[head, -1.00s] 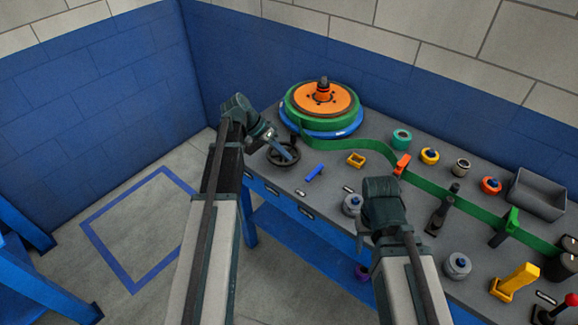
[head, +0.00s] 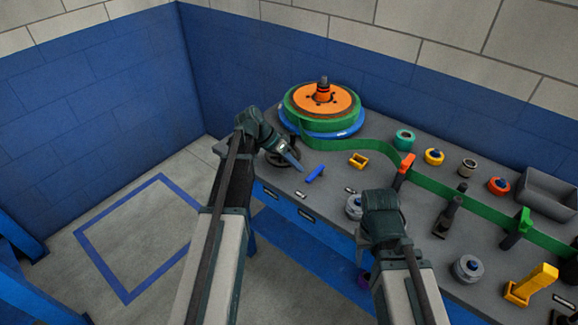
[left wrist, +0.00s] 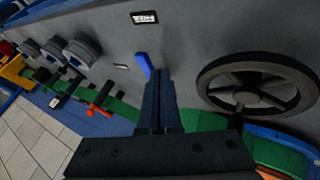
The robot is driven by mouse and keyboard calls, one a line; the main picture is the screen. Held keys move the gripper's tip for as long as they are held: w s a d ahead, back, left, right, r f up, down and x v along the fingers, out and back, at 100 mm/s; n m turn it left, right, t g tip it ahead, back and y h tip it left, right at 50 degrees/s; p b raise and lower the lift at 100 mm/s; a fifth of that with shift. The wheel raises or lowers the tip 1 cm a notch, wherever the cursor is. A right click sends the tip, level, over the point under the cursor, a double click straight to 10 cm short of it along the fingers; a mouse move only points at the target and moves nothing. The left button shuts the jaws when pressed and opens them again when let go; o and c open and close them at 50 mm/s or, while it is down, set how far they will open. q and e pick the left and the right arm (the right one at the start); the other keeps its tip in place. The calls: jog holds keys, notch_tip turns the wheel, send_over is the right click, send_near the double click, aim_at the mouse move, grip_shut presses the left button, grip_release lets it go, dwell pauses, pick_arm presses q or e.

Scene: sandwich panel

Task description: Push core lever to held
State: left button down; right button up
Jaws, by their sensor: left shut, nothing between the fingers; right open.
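The blue lever (head: 315,173), which I take as the core lever, is short and sits on the grey bench top near its front edge. In the left wrist view its blue end (left wrist: 143,64) shows just past the fingertips, and part of it is hidden behind them. My left gripper (head: 299,166) is shut and empty, pointing down just left of the lever. I cannot tell whether it touches. My right gripper (head: 361,247) is open, lower right by the bench's front edge, mostly hidden behind its own wrist.
A dark handwheel (left wrist: 255,85) stands close beside my left fingers. Behind is an orange and green reel (head: 322,103) with a green strip (head: 450,203) running right past posts. A grey knob (head: 354,206) stands near my right arm.

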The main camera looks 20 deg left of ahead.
aim_at(315, 177)
pick_arm(q)
jog(key=shift+b+x, duration=0.65)
jog(key=shift+x, duration=0.65)
